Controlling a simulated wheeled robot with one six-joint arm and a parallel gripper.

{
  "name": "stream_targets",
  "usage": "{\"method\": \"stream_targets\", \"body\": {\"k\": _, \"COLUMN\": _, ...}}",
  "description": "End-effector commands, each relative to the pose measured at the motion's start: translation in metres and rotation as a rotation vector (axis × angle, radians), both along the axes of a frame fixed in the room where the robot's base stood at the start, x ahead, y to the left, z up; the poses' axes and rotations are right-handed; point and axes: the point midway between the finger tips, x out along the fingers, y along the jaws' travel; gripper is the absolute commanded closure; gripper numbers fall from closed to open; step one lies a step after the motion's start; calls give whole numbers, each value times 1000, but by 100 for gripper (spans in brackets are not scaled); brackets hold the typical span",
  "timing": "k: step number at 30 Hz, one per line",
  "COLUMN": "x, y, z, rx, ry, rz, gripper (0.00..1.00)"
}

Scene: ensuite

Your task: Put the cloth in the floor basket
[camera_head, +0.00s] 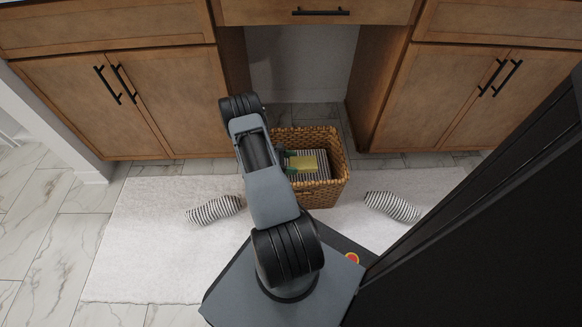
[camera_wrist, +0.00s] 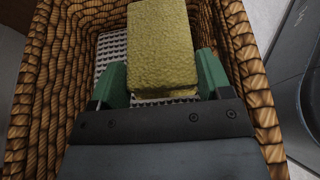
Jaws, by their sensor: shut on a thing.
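A yellow-green folded cloth (camera_head: 314,160) is between the green fingers of my gripper (camera_wrist: 162,72). In the wrist view the cloth (camera_wrist: 160,42) fills the space between the fingers, and my gripper is shut on it. The woven brown floor basket (camera_head: 338,170) stands on the rug, and its walls surround the cloth in the wrist view (camera_wrist: 38,105). The cloth is over or inside the basket opening; I cannot tell whether it touches what lies below. My arm hides the basket's left part in the head view.
A striped grey-and-white thing (camera_head: 318,176) lies in the basket under the cloth. Two striped rolls lie on the white rug, one left (camera_head: 214,209) and one right (camera_head: 392,206). Wooden cabinets (camera_head: 130,100) stand behind, with an open recess (camera_head: 300,70) between them.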

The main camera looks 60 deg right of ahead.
Motion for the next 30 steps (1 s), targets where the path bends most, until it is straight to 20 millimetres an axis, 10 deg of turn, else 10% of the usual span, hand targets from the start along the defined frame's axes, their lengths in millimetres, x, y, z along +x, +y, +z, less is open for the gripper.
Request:
{"method": "stream_targets", "body": {"k": 26, "x": 0, "y": 0, "z": -25, "rx": 0, "ry": 0, "rz": 1, "gripper": 52}}
{"method": "stream_targets", "body": {"k": 27, "x": 0, "y": 0, "z": -25, "rx": 0, "ry": 0, "rz": 1, "gripper": 27}}
{"method": "stream_targets", "body": {"k": 30, "x": 0, "y": 0, "z": -25, "rx": 0, "ry": 0, "rz": 1, "gripper": 18}}
